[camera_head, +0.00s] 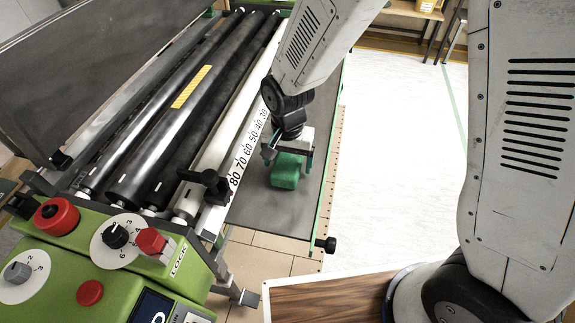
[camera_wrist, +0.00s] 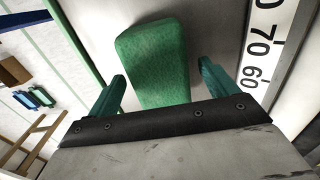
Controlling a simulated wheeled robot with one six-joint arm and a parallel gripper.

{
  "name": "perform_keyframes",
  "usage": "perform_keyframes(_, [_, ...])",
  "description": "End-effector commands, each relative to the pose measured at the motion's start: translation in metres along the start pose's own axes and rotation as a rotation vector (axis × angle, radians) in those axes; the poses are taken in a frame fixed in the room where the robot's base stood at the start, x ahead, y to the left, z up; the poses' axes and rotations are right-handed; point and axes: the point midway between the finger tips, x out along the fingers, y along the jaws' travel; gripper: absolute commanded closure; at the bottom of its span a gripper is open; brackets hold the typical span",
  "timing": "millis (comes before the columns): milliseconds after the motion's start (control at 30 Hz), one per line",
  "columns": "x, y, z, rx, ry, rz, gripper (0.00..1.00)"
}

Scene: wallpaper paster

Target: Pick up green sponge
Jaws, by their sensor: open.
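The green sponge (camera_head: 286,171) lies on the grey metal plate (camera_head: 262,212) of the pasting machine, to the right of the numbered scale. My gripper (camera_head: 286,154) is right above and behind it in the head view. In the wrist view the sponge (camera_wrist: 156,62) lies between the two teal fingers of my gripper (camera_wrist: 165,82), with gaps visible on both sides. The gripper is open and holds nothing. The lower end of the sponge is hidden behind the gripper's dark bar in the wrist view.
Black rollers (camera_head: 150,130) and a white numbered scale (camera_head: 247,150) run left of the sponge. The green control panel (camera_head: 110,260) with red knobs stands at the front left. The plate's right edge has a green strip (camera_head: 328,190). White floor (camera_head: 400,150) lies beyond.

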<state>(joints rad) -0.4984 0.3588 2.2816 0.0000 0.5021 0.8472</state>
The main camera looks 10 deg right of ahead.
Motion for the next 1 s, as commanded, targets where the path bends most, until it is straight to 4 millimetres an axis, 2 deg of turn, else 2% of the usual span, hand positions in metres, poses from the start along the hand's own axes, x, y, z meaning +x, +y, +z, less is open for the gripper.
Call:
perform_keyframes(267, [0.006, 0.0, 0.0, 0.0, 0.001, -0.001, 0.15])
perform_keyframes(300, [0.006, 0.0, 0.0, 0.0, 0.001, -0.001, 0.17])
perform_keyframes(467, [0.005, 0.0, 0.0, -0.001, 0.001, -0.001, 0.62])
perform_keyframes(767, [0.004, 0.0, 0.0, -0.001, 0.001, -0.001, 0.63])
perform_keyframes(867, [-0.005, -0.001, -0.001, -0.001, 0.003, -0.003, 0.63])
perform_keyframes(1000, [-0.031, -0.001, -0.001, 0.0, 0.005, -0.006, 0.63])
